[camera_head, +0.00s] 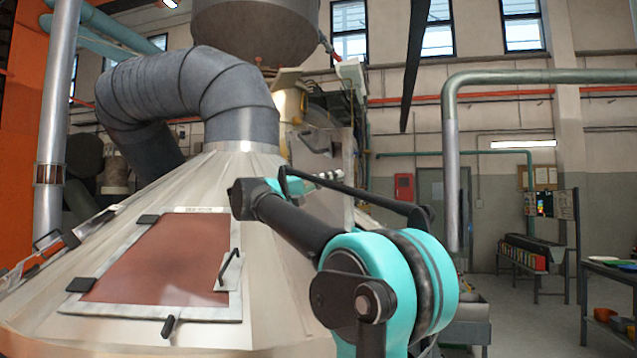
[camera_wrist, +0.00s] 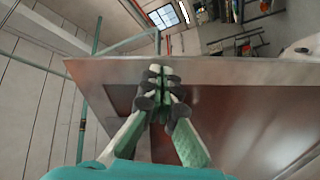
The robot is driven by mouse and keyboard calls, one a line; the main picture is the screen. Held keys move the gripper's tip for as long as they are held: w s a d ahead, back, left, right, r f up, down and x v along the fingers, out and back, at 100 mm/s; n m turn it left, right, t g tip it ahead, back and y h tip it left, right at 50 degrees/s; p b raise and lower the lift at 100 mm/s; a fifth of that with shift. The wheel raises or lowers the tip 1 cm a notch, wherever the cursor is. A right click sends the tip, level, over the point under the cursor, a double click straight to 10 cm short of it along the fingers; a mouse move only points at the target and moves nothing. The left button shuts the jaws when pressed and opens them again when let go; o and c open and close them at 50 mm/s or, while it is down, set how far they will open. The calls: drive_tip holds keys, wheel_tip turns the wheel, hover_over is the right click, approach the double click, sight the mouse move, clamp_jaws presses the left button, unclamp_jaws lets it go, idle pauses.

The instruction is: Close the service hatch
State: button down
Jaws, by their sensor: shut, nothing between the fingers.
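The service hatch appears to be the upright panel (camera_head: 335,150) standing open on the right side of the pale conical housing (camera_head: 285,290), behind my arm. In the wrist view a panel with a pale metal border and red-brown inner face (camera_wrist: 225,115) fills the right and centre. My gripper (camera_wrist: 160,78) is shut and empty, its fingertips over the panel's border near its top edge; contact cannot be told. In the head view my gripper (camera_head: 330,175) shows small, beside the lower part of the upright panel, partly behind my arm.
A second hatch (camera_head: 160,260), red-brown with a metal frame and handle, lies flat on the housing's near slope. A thick grey duct (camera_head: 200,85) rises from the top. A grey pipe (camera_head: 451,180) stands right of my arm. Floor is clear between there and the tables (camera_head: 608,270).

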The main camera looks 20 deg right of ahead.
drive_tip(key=shift+d+r, duration=0.15)
drive_tip(key=shift+d, duration=0.45)
